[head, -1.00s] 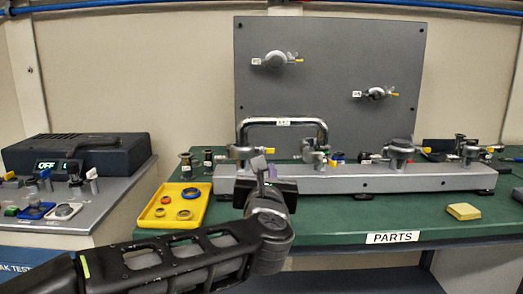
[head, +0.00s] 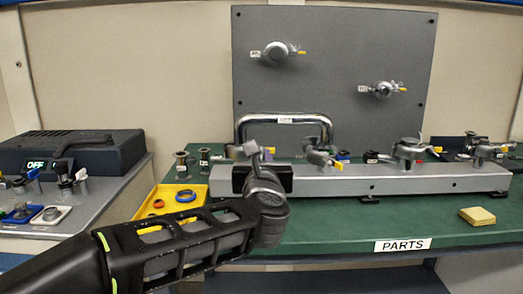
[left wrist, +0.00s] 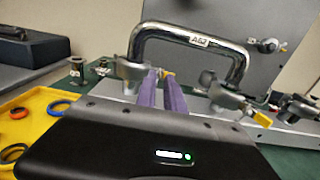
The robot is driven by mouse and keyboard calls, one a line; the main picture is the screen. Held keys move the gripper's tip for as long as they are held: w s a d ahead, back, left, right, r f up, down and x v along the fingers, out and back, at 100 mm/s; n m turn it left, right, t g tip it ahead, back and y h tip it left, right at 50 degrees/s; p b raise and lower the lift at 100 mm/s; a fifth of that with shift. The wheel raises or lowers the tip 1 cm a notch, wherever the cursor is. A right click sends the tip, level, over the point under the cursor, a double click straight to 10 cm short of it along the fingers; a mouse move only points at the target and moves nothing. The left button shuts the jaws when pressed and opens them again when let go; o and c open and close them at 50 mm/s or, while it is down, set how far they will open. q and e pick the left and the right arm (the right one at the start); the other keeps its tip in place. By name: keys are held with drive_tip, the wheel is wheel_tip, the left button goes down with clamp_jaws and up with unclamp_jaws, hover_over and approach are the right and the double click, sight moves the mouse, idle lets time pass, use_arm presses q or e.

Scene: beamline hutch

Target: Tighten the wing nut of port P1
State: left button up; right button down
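Clamped ports with wing nuts sit along the grey rail (head: 400,180). Their labels are too small to read, so I cannot tell which is P1. My left gripper (head: 263,151) is at the leftmost clamp (head: 238,151), near the left foot of the chrome handle. In the left wrist view this clamp (left wrist: 131,71) is just left of the purple fingers (left wrist: 161,90). A yellow-tipped wing nut (left wrist: 168,73) shows at the fingertips, with a narrow gap between the fingers. I cannot tell whether they grip it. My right gripper is out of view.
The chrome handle (head: 284,119) arches over the rail. A panel (head: 330,50) with two more ports stands behind. A yellow tray (head: 145,208) with rings is left, beside a leak-test console (head: 75,155). A yellow block (head: 477,216) lies front right.

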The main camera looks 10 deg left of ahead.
sight(261, 148)
use_arm(q)
drive_tip(key=x, duration=0.5)
drive_tip(key=shift+s, duration=0.1)
drive_tip(key=shift+c, duration=0.2)
clamp_jaws()
idle(0.5)
